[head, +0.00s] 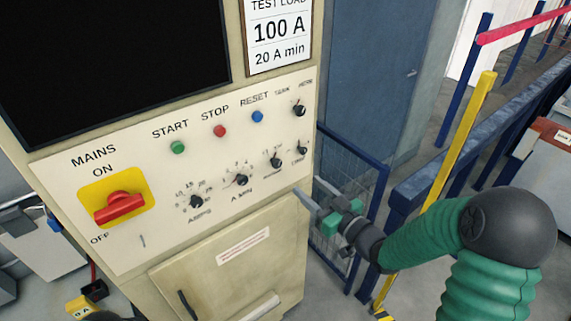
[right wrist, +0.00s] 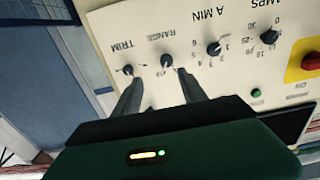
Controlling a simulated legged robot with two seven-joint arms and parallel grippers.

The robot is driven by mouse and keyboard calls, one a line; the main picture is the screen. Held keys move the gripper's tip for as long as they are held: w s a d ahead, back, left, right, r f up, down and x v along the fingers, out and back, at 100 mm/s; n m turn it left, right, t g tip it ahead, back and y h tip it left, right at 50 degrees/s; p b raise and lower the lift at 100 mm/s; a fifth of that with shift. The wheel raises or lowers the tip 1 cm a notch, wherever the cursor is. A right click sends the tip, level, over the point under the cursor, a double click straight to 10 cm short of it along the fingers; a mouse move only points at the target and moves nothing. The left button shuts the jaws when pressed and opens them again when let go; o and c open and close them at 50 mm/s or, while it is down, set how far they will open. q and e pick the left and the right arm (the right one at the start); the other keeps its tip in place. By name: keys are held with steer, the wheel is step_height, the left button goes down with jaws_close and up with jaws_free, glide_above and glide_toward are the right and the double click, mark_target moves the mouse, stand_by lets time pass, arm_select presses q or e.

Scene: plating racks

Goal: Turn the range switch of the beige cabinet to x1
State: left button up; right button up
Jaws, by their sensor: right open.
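The beige cabinet (head: 230,95) fills the middle of the head view, its control panel facing me. Its range switch (head: 276,162) is a small black knob in the lower row, between the A MIN and TRIM knobs; its setting is too small to read. In the right wrist view, which is upside down, the range switch (right wrist: 166,60) shows just beyond and between the fingertips. My right gripper (head: 305,185) is open and empty, below and right of the switch in the head view. In the right wrist view its two fingers (right wrist: 158,78) point at the panel. My left gripper is out of view.
The TRIM knob (right wrist: 128,70) is close to one fingertip, and the A MIN knob (right wrist: 213,48) lies to the other side. A red mains switch (head: 120,205) is at the panel's left. A blue mesh fence (head: 347,165) and yellow post (head: 458,145) stand right of the cabinet.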

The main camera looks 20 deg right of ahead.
mark_target(277, 165)
steer(key=p+x, duration=0.1)
steer(key=x, duration=0.2)
steer(key=a+x, duration=0.1)
steer(key=x, duration=0.3)
steer(key=s+a+p+x, duration=0.1)
steer(key=x, duration=0.2)
steer(key=shift+w+a+r+p, duration=0.15)
steer(key=shift+w+a+p, duration=0.15)
steer(key=shift+w, duration=0.1)
steer(key=shift+w+a, duration=0.15)
steer(key=shift+a, duration=0.05)
steer(key=shift+d, duration=0.8)
steer(key=shift+w+d+f, duration=0.1)
steer(key=shift+d+f, duration=0.15)
steer(key=shift+d, duration=0.15)
steer(key=c, duration=0.5)
steer(key=shift+a, duration=0.15)
steer(key=shift+c, duration=1.1)
steer(key=shift+a+r, duration=0.25)
steer(key=shift+a, duration=0.35)
jaws_close()
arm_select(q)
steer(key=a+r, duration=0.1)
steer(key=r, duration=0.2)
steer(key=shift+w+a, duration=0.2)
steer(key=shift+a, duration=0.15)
